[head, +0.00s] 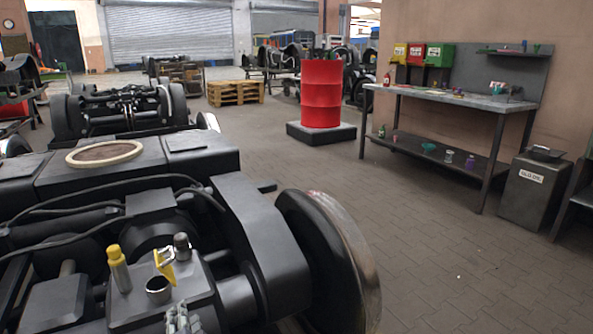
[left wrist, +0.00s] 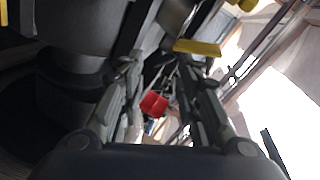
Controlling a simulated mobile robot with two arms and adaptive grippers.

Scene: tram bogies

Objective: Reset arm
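My left gripper (head: 182,316) shows at the bottom edge of the head view, only its grey fingertips, in front of the dark bogie (head: 245,225) in the foreground. In the left wrist view the left gripper (left wrist: 158,66) has its two fingers apart, with nothing held between them. A red shape (left wrist: 153,104) shows in the gap, in the background. A yellow piece (left wrist: 197,47) lies by the right finger in that view. My right gripper is in neither view.
On the bogie stand a yellow-capped cylinder (head: 118,268), a yellow bent piece (head: 164,265), an open metal socket (head: 158,290) and a dark-capped post (head: 182,246). A red barrel (head: 321,94) stands behind. A workbench (head: 450,97) is at right. The floor between is clear.

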